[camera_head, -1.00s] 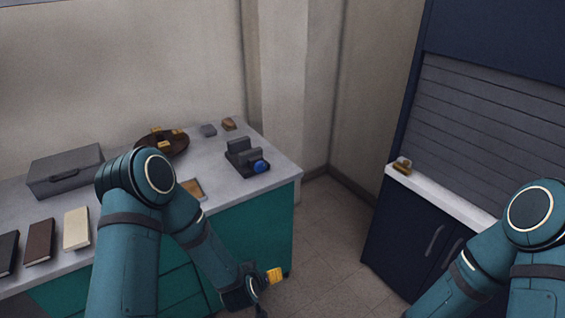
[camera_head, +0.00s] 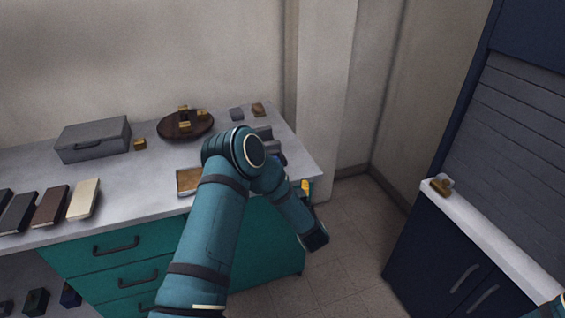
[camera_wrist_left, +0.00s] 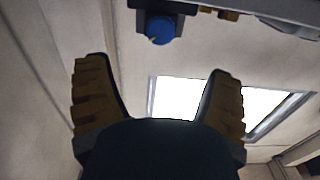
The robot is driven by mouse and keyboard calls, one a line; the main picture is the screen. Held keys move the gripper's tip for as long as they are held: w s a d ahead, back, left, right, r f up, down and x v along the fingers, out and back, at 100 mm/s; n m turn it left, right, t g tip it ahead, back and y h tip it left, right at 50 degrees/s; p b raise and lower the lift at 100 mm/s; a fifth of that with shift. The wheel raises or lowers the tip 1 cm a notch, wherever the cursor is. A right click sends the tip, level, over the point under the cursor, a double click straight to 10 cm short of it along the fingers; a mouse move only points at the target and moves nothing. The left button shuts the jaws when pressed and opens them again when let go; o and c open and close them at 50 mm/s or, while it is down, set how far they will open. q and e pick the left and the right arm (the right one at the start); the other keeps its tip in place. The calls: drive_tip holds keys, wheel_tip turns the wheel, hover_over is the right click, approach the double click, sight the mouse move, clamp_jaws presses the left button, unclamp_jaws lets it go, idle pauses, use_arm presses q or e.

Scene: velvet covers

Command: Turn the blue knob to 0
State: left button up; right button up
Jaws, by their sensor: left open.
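The blue knob (camera_wrist_left: 160,30) shows in the left wrist view, at the top middle, on the front of a dark device (camera_wrist_left: 180,7). It has a small pale mark low on its left side. In the head view my left arm covers the knob, and only part of the grey device (camera_head: 263,134) shows behind the arm. My left gripper (camera_wrist_left: 158,88) is open and empty, its two ridged yellow fingers apart. The knob lies beyond the fingertips, not between them. In the head view one yellow finger (camera_head: 306,187) shows by the counter's right end. My right gripper is out of view.
The counter (camera_head: 140,185) holds a grey box (camera_head: 93,139), a round dark tray (camera_head: 170,128) with yellow blocks, a wooden-looking square (camera_head: 188,181) and several books. A dark cabinet (camera_head: 440,250) with a white top stands right. Open floor (camera_head: 345,230) lies between.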

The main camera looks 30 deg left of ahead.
use_arm(q)
drive_tip(key=b+x, duration=0.2)
drive_tip(key=x, duration=1.1)
drive_tip(key=c, duration=1.2)
